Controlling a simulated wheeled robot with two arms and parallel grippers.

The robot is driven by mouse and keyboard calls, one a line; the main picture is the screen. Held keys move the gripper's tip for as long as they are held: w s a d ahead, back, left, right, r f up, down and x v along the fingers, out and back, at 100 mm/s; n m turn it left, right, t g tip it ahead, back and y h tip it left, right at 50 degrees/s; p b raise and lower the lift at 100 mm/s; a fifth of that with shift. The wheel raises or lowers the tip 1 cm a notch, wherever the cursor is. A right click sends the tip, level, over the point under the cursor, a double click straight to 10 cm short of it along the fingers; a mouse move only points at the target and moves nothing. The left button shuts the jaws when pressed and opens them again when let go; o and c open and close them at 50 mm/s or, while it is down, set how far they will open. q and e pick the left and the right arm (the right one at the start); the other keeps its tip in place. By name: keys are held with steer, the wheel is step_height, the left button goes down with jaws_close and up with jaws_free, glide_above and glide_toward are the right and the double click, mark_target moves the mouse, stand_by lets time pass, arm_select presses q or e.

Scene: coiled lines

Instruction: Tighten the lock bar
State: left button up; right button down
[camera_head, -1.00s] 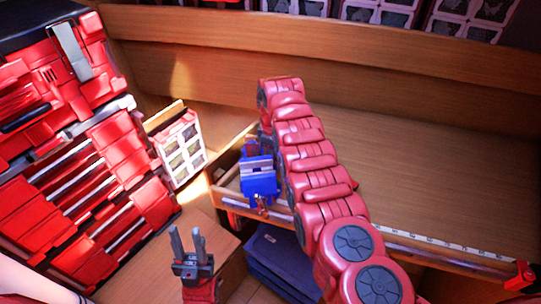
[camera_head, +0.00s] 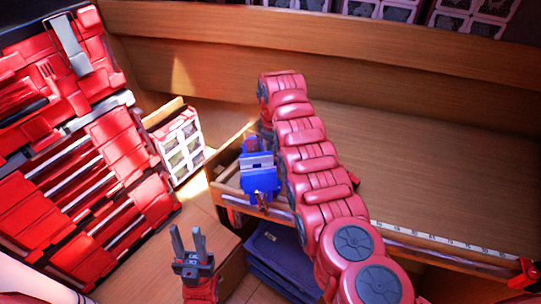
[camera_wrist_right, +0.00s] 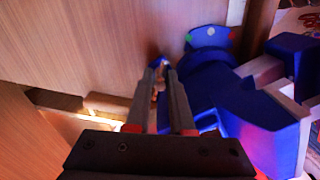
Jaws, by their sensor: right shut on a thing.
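A blue vise (camera_head: 259,178) is mounted at the left front edge of the wooden workbench. The lock bar (camera_head: 262,200) is small and reddish at the vise's front, and its ends are hard to make out. In the right wrist view the blue vise (camera_wrist_right: 265,125) fills the right side. My right gripper (camera_wrist_right: 161,76) is shut on a thin tan piece between its fingertips, beside the vise body, which seems to be the lock bar. In the head view my right gripper is hidden by the red arm. My left gripper (camera_head: 187,234) is open and empty, low at left.
A red tool cabinet (camera_head: 85,170) stands at the left. A white-and-red organiser (camera_head: 182,148) stands beside the bench. Dark blue boxes (camera_head: 278,258) lie below the bench front. The wooden bench top (camera_head: 430,180) is clear at the right.

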steer(key=m+b, duration=0.2)
steer(key=b, duration=0.2)
steer(key=m+b, duration=0.2)
steer(key=b, duration=0.2)
steer(key=shift+f+m, duration=0.35)
steer(key=shift+m, duration=0.05)
steer(key=shift+r+m+b, duration=0.2)
steer(key=shift+m+b, duration=0.35)
steer(key=shift+m, duration=0.15)
steer(key=shift+r+m+b, duration=0.1)
steer(key=shift+m+b, duration=0.2)
steer(key=shift+m, duration=0.8)
steer(key=shift+r, duration=0.1)
steer(key=c, duration=1.1)
jaws_free()
steer(key=shift+o, duration=0.2)
